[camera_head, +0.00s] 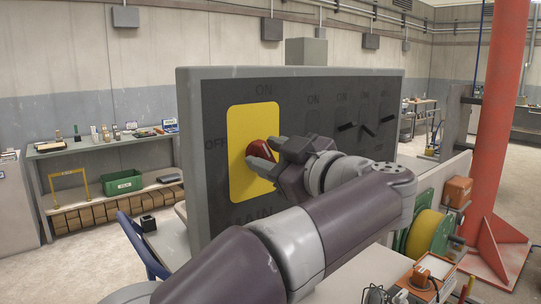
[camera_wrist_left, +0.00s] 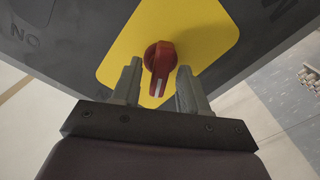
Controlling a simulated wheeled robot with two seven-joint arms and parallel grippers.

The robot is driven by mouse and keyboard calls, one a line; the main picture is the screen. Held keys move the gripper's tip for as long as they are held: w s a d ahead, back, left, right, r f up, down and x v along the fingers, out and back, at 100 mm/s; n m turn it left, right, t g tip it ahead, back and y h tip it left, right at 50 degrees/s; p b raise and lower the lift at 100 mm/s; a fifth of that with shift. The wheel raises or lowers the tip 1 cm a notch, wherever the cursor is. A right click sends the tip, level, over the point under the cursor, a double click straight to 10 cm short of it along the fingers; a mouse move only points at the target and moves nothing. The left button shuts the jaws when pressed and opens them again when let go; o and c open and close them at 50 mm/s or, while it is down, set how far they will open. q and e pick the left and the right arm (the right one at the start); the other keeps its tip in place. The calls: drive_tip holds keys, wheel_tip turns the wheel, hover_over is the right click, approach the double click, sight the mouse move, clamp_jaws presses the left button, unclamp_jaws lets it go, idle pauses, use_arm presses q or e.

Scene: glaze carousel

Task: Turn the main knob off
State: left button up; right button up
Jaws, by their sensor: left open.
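The main knob is a red rotary handle (camera_head: 260,149) on a yellow plate (camera_head: 240,122), on the left part of a dark upright panel. ON is printed above the plate and OFF to its left. In the left wrist view the knob (camera_wrist_left: 159,62) shows a white mark on its narrow end, which points down in that picture. My left gripper (camera_head: 266,152) is open at the knob. In the wrist view its fingers (camera_wrist_left: 159,72) stand on both sides of the handle with small gaps. The fingers partly hide the knob in the head view. My right gripper is out of view.
Several smaller black switches (camera_head: 366,128) sit on the panel (camera_head: 222,95) to the right. A shelf (camera_head: 110,146) with a green bin stands at the left, and a red column (camera_head: 498,120) at the right. A yellow reel (camera_head: 427,232) is at the lower right.

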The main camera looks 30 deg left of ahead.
use_arm(q)
clamp_jaws()
drive_tip(key=shift+f+n+b, duration=0.2)
drive_tip(key=shift+n+b, duration=0.7)
drive_tip(key=shift+n, duration=0.1)
drive_tip(key=n+b, duration=0.2)
drive_tip(key=n, duration=0.1)
drive_tip(key=shift+s+f+n, duration=0.1)
drive_tip(key=shift+f+n, duration=0.05)
drive_tip(key=shift+n, duration=0.15)
drive_tip(key=n+b, duration=0.2)
drive_tip(key=n, duration=0.1)
drive_tip(key=shift+n+b, duration=0.95)
drive_tip(key=shift+n, duration=0.65)
